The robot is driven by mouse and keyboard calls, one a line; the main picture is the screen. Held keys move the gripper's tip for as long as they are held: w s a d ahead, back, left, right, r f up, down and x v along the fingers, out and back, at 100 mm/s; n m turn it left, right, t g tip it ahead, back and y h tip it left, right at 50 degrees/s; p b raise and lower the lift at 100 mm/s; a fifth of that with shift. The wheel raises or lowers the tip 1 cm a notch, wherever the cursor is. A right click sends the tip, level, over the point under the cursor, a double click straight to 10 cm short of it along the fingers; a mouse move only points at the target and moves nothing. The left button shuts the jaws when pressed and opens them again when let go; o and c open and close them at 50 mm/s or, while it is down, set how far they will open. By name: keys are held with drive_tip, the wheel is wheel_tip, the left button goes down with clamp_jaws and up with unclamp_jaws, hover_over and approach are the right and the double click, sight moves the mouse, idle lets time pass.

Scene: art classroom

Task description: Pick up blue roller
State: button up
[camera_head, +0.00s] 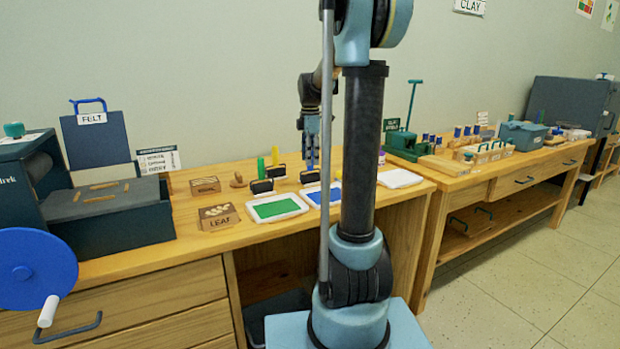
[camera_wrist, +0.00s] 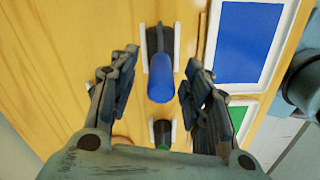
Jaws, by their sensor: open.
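The blue roller has an upright blue handle and a black roller head. In the wrist view its blue handle (camera_wrist: 160,85) stands between my two fingers, with the black head beyond it. In the head view the blue roller (camera_head: 309,178) stands on the wooden table, below my gripper (camera_head: 310,128); part of its handle blends with the fingers there. In the wrist view my gripper (camera_wrist: 158,75) is open, one finger on each side of the handle, with visible gaps. I cannot tell how high the fingertips are along the handle.
A green roller (camera_head: 261,168) and a yellow roller (camera_head: 275,155) stand to the left. A green ink tray (camera_head: 278,208) and a blue ink tray (camera_wrist: 240,45) lie close by. A leaf stamp box (camera_head: 218,217) and dark felt box (camera_head: 105,215) are further left.

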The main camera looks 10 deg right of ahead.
drive_tip(key=shift+f, duration=0.65)
clamp_jaws()
wheel_tip(320, 180, up, 10)
drive_tip(key=shift+r, duration=0.1)
idle(0.3)
